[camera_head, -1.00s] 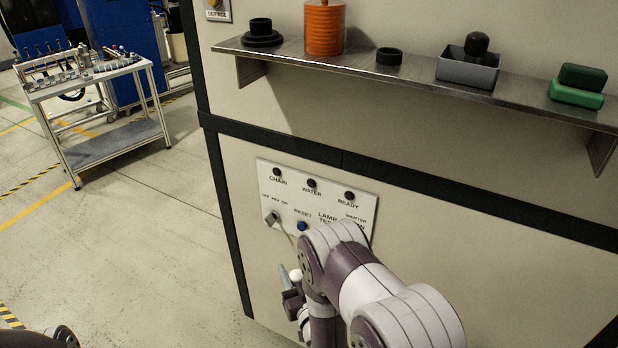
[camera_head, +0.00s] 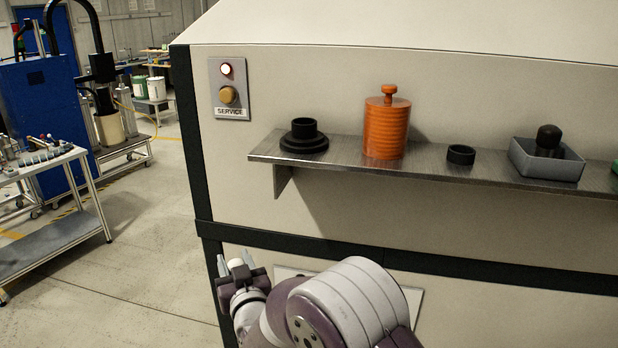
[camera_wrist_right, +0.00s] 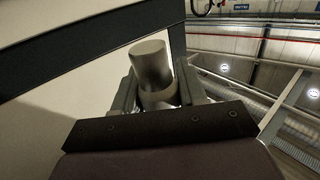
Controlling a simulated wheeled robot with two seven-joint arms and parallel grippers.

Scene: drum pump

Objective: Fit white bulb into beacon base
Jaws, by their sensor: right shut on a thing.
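The white bulb (camera_head: 236,262) is held between the fingers of my right gripper (camera_head: 237,266), low at the left edge of the cabinet. In the right wrist view the bulb (camera_wrist_right: 150,64) looks pale grey and sticks out past the fingers of the right gripper (camera_wrist_right: 158,88), which are shut on it. A black stepped round piece with a raised collar, which looks like the beacon base (camera_head: 304,138), stands on the left end of the shelf. My right gripper is below it and to its left, apart from it. My left gripper is out of view.
The metal shelf (camera_head: 268,150) also holds an orange ribbed cylinder (camera_head: 386,130), a black ring (camera_head: 461,155) and a grey tray (camera_head: 535,165) with a black knob (camera_head: 549,138). A service panel (camera_head: 229,88) is above left. A cart (camera_head: 60,235) stands far left.

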